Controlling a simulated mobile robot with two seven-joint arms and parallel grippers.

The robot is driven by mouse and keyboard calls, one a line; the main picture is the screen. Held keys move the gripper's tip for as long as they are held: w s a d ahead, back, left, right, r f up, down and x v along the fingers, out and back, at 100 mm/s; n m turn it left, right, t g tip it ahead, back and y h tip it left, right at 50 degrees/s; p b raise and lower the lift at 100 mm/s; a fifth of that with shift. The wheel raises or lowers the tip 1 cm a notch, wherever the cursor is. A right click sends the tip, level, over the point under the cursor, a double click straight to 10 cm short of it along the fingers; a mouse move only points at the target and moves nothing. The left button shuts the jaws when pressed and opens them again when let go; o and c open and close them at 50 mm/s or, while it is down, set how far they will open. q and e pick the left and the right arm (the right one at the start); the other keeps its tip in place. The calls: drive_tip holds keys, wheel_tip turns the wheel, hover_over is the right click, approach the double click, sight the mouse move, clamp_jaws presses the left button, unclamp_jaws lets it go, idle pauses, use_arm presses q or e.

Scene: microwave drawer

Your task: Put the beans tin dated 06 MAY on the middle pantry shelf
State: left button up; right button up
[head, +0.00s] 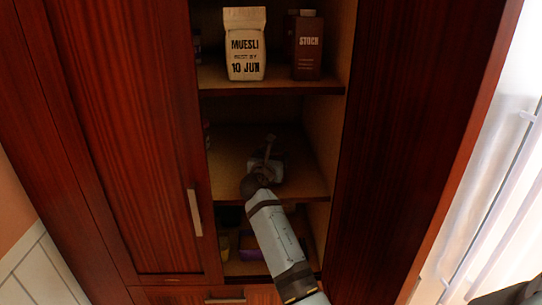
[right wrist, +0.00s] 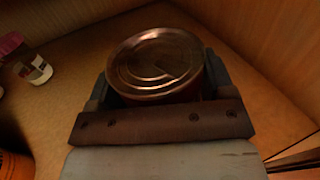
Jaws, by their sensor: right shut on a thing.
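A round metal tin (right wrist: 155,62) sits between the fingers of my right gripper (right wrist: 156,84) in the right wrist view, its ringed lid facing up. The gripper is shut on it. No label or date shows on it. In the head view, my right gripper (head: 266,160) reaches into the middle pantry shelf (head: 235,178), and the tin is hidden behind it. The tin is over the wooden shelf board; I cannot tell whether it touches the board. My left gripper is not in view.
The top shelf holds a muesli bag (head: 245,45) and a stock box (head: 307,50). A small jar with a pink lid (right wrist: 36,66) stands to the tin's left. Dark cupboard doors (head: 130,120) flank the opening. Bare board surrounds the tin's right side.

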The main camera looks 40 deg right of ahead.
drive_tip(key=shift+w+d+f, duration=0.1)
drive_tip(key=shift+d, duration=0.2)
drive_tip(key=shift+a, duration=0.15)
drive_tip(key=shift+f, duration=0.3)
drive_tip(key=o, duration=1.2)
drive_tip(key=b+v, duration=0.1)
drive_tip(key=v, duration=1.1)
